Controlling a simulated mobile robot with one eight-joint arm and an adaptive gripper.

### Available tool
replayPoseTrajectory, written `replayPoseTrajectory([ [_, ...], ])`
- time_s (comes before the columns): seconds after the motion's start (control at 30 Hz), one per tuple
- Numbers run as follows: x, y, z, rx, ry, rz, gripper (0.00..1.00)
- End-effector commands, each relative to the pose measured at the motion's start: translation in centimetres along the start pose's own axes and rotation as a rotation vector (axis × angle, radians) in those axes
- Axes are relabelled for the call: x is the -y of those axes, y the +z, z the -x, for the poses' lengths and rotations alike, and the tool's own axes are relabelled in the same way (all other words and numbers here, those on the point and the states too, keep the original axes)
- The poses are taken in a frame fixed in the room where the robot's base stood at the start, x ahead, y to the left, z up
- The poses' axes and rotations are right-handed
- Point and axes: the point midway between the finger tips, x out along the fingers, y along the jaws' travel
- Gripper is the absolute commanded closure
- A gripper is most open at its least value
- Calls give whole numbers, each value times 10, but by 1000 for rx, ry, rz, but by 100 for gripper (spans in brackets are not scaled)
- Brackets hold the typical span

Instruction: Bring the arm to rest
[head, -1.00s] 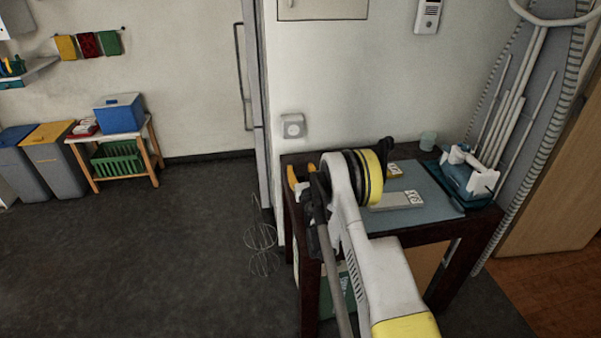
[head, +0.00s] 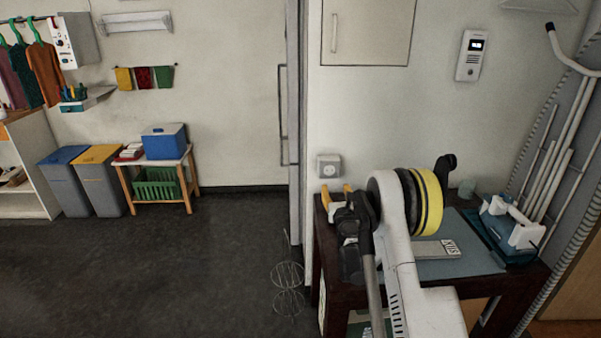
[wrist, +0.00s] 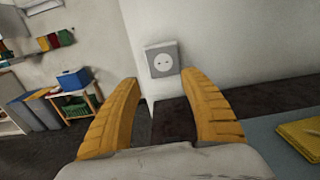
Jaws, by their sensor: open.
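My gripper (wrist: 163,108) is open and empty in the wrist view, its two yellow fingers spread apart. It points toward the wall with the socket (wrist: 162,60). In the head view its yellow fingertips (head: 337,194) show above the left end of the dark table, partly hidden behind my arm. My arm (head: 400,240) is folded, with a yellow and black joint in front of the table. I cannot tell the exact gap between gripper and table.
The dark table (head: 345,296) carries a grey-blue mat (head: 470,262), a white plate with markings (head: 437,249) and a teal tray (head: 497,236). A yellow item (wrist: 300,133) lies on the mat. A wire stand (head: 288,287) is on the floor left of the table. Open floor lies further left.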

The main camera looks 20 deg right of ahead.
Motion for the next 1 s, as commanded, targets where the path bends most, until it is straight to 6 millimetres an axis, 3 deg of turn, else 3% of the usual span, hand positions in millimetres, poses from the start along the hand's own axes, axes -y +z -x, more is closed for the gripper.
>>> replayPoseTrajectory([
  [0.17,-1,10,1,0,-7,-39,48],
  [0.27,-2,40,7,1,-33,-163,48],
  [0.33,-3,70,16,-1,-64,-308,48],
  [0.47,-4,127,46,-12,-141,-646,48],
  [0.6,-6,170,92,-37,-237,-1011,48],
  [0.7,-11,188,133,-64,-315,-1266,48],
  [0.87,-21,198,211,-118,-468,-1656,48],
  [1.0,-35,188,287,-177,-636,-1974,48],
])
